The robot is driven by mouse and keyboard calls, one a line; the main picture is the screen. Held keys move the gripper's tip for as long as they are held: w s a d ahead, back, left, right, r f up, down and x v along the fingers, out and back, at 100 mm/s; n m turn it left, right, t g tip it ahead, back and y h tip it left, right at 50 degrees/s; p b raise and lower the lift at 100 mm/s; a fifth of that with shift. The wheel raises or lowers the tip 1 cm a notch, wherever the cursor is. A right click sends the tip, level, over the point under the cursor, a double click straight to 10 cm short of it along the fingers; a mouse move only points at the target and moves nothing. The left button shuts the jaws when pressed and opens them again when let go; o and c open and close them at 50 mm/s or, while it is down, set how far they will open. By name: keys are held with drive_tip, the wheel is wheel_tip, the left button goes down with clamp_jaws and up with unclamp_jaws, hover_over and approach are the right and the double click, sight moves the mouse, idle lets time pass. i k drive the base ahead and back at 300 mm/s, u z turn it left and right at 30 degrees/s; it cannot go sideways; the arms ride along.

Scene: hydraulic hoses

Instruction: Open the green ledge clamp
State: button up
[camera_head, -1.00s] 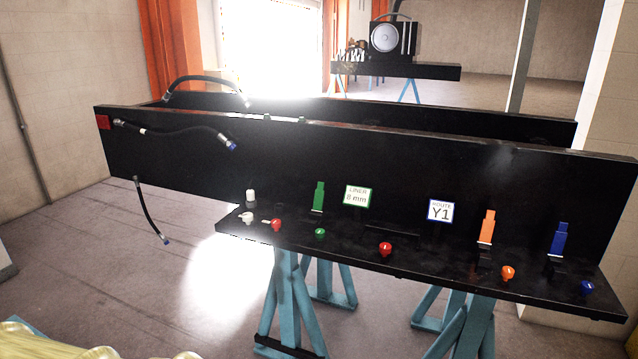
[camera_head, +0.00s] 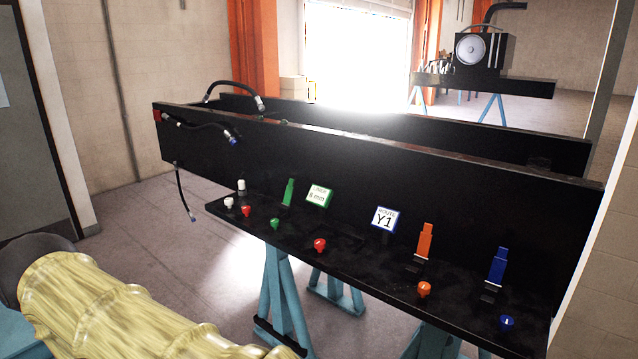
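The green ledge clamp (camera_head: 288,192) has an upright green handle. It stands on the black ledge (camera_head: 375,272) against the dark panel, left of the sign reading "8 mm". A green knob (camera_head: 275,223) sits on the ledge in front of it. Whether the clamp holds anything cannot be seen. My yellow-sleeved arm fills the lower left, apart from the ledge. My gripper is not in view.
An orange clamp (camera_head: 425,239) and a blue clamp (camera_head: 497,264) stand farther right. Red knobs (camera_head: 320,245), a white cap and other knobs line the ledge. Black hoses (camera_head: 205,126) hang at the panel's left end. Teal trestles (camera_head: 280,295) support the ledge. The floor at left is clear.

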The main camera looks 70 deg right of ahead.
sight(288, 197)
drive_tip(key=u, duration=0.05)
drive_tip(key=k, duration=0.1)
drive_tip(key=z, duration=1.05)
